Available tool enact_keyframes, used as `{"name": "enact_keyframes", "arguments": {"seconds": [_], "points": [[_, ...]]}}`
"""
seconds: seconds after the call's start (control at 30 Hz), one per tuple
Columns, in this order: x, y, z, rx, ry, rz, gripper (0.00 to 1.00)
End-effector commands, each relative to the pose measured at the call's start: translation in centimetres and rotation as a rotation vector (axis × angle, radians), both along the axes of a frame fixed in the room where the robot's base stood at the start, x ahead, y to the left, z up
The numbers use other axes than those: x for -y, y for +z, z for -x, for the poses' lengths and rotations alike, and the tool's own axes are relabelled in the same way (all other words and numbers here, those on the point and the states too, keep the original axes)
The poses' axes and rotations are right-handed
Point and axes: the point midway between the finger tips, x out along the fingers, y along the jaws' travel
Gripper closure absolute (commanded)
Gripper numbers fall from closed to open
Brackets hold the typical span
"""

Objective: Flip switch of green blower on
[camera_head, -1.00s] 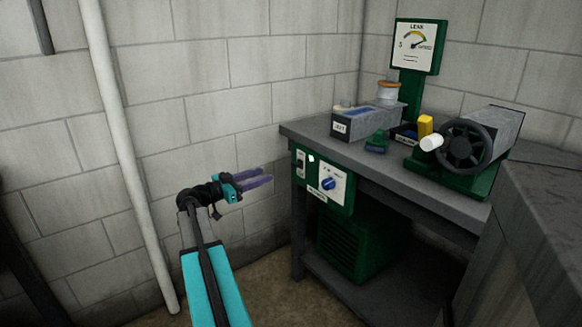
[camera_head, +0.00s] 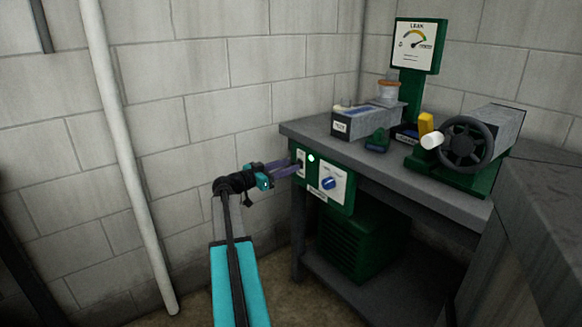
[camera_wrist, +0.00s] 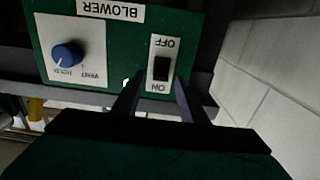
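The green blower panel (camera_head: 341,204) is fixed to the front of the workbench, with a dark green slatted housing (camera_head: 350,245) below it. In the wrist view, where the lettering is inverted, a black rocker switch (camera_wrist: 161,69) sits on a white plate (camera_wrist: 160,48) marked OFF and ON. I cannot tell which way the rocker is tipped. My gripper (camera_head: 296,168) reaches the panel's left side, by the switch plate. In the wrist view its two dark fingers (camera_wrist: 158,82) are apart and empty, one on each side of the rocker's ON end; contact is unclear.
A blue knob (camera_head: 328,183) is right of the switch, and a small bright lamp (camera_head: 311,158) lies between them. The workbench (camera_head: 305,129) holds a grey box, a LEAK gauge (camera_head: 415,47) and a wheeled machine (camera_head: 464,147). A white pipe stands at left.

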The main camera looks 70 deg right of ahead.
Motion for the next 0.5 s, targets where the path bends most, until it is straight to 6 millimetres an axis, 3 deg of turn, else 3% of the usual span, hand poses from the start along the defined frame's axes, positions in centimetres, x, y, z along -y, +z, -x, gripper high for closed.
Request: {"name": "enact_keyframes", "arguments": {"seconds": [0.2, 0.5], "points": [[1.4, 0.0, 0.9, 0.0, 0.0, 0.0, 0.61], [1.6, 0.0, 1.0, 0.0, 0.0, 0.0, 0.61]]}}
